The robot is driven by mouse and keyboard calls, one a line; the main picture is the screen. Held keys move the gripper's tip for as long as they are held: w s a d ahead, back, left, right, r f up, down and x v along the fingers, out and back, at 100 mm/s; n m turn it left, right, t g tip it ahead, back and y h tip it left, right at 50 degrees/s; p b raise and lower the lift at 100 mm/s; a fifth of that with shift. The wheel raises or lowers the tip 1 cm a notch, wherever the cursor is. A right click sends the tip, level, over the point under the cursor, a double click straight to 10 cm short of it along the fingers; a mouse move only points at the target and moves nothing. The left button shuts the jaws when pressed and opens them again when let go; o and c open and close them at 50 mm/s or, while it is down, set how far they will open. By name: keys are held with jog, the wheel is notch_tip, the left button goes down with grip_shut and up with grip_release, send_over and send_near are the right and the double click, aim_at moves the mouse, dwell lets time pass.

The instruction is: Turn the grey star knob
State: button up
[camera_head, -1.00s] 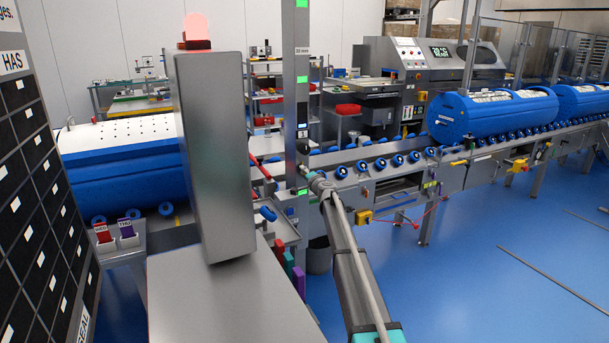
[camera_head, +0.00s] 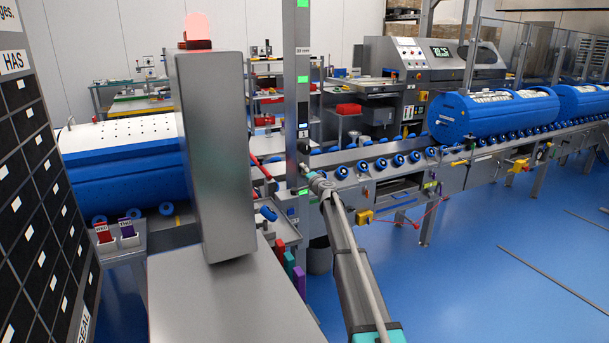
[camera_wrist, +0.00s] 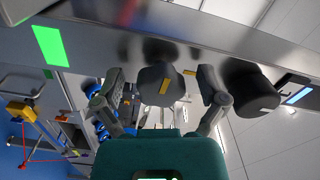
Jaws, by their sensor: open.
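A dark grey knob (camera_wrist: 159,86) with a yellow mark sticks out from a grey metal column in the wrist view. My gripper (camera_wrist: 162,80) is open, with one finger to the left of this knob and one to its right. Gaps show on both sides, so the fingers do not appear to press on it. How deep they reach along it is hard to tell. In the head view, my gripper (camera_head: 304,173) is at the column (camera_head: 303,95). The knob cannot be made out there.
A larger black knob (camera_wrist: 249,89) stands right of my right finger in the wrist view, close by. A green lit panel (camera_wrist: 50,46) is on the column. In the head view, a roller conveyor (camera_head: 375,165) runs behind my arm, and blue floor (camera_head: 470,265) lies open to the right.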

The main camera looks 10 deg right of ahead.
jog(key=shift+s, duration=0.15)
jog(key=v, duration=1.1)
jog(key=shift+s, duration=0.3)
jog(key=shift+d, duration=0.1)
